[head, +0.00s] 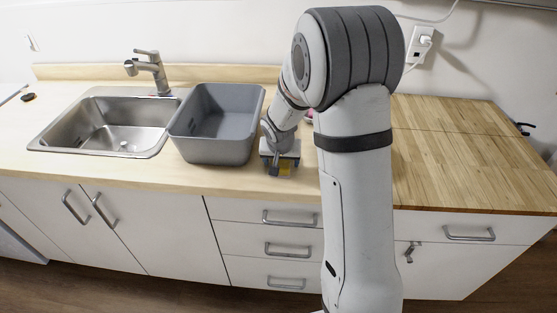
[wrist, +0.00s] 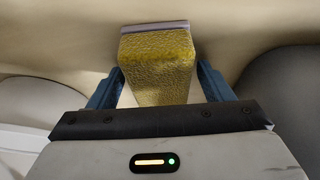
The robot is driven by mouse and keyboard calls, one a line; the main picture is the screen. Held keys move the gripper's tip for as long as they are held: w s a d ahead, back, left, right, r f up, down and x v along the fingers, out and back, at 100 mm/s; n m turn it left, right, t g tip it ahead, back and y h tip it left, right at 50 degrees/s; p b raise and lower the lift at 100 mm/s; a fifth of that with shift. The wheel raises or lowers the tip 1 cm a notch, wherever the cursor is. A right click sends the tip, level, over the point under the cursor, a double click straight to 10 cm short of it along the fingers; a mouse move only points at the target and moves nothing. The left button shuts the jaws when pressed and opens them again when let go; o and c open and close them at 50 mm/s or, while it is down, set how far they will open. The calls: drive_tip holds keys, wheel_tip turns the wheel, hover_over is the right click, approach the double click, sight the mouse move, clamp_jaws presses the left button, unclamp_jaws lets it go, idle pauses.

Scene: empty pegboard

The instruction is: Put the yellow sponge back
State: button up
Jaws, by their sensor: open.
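The yellow sponge (wrist: 158,68) shows in the wrist view, with a pale grey edge along its far end. It lies between the two blue fingers of my gripper (wrist: 158,78). The jaws are open, with a finger on each side of the sponge. In the head view my gripper (head: 279,168) is low over the wooden counter, just right of the grey basin, and a bit of the yellow sponge (head: 285,169) shows at its fingers. My arm hides part of the counter behind it.
A grey basin (head: 183,126) stands on the counter (head: 120,170) left of my gripper. A steel sink (head: 72,140) with a faucet (head: 152,68) is further left. A bare butcher-block top (head: 460,160) lies to the right. A small pink thing (head: 309,113) is partly hidden behind my arm.

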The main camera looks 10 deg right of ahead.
drive_tip(key=shift+r+p, duration=0.3)
drive_tip(key=shift+p, duration=0.05)
drive_tip(key=b+v, duration=0.1)
drive_tip(key=v, duration=1.1)
drive_tip(key=s+r+n, duration=0.1)
drive_tip(key=s+r, duration=0.1)
drive_tip(key=s, duration=1)
drive_tip(key=s+r+n+g+y, duration=0.1)
drive_tip(key=s+r+n, duration=0.1)
drive_tip(key=s, duration=1)
drive_tip(key=shift+d+n, duration=0.3)
drive_tip(key=shift+d, duration=0.1)
drive_tip(key=shift+s+r, duration=0.15)
